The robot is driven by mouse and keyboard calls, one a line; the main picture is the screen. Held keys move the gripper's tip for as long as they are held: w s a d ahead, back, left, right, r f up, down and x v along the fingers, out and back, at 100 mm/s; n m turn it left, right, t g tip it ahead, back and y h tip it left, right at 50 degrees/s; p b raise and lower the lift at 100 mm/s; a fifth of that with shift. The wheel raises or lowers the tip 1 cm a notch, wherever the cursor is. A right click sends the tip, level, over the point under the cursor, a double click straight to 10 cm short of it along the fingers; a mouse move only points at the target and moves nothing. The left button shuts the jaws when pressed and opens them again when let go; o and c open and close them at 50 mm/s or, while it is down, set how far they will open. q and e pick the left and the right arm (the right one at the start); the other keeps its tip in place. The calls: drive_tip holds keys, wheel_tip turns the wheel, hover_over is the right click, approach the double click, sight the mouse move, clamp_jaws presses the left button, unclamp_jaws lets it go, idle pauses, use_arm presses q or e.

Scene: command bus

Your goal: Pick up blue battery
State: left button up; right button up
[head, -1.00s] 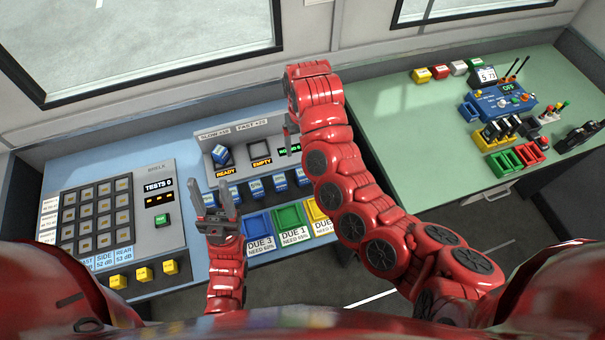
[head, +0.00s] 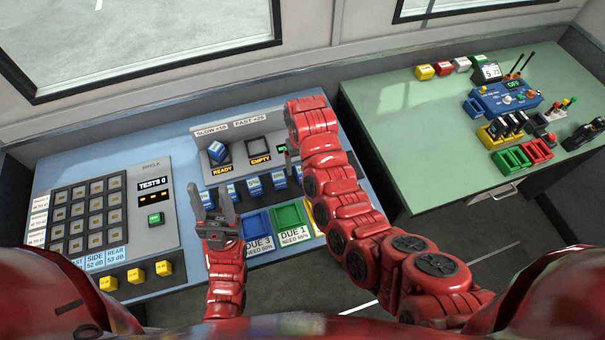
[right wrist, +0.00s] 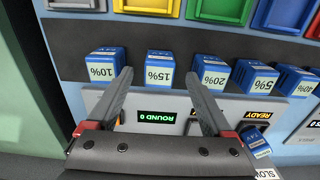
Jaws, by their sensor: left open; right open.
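Several blue batteries with white percent labels stand in a row on the console, one (head: 254,188) near the middle. In the right wrist view they read 10% (right wrist: 104,66), 15% (right wrist: 159,66), 20% (right wrist: 209,72), 5% (right wrist: 253,78) and 40% (right wrist: 296,81). Another blue battery (head: 219,151) sits tilted in the slot marked READY. My right gripper (right wrist: 156,74) is open and empty, its fingertips on either side of the 15% battery in the picture; contact cannot be told. My right arm mostly hides it in the head view. My left gripper (head: 207,190) is open and empty at the row's left end.
Blue (head: 258,223) and green (head: 289,216) bins lie in front of the row. A button panel (head: 110,215) stands at left. The green table (head: 410,130) at right holds a blue radio-like device (head: 505,97) and small coloured blocks; its middle is clear.

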drive_tip(key=shift+w+f+p, duration=0.15)
drive_tip(key=shift+f+p, duration=0.4)
drive_tip(key=shift+f, duration=0.9)
clamp_jaws()
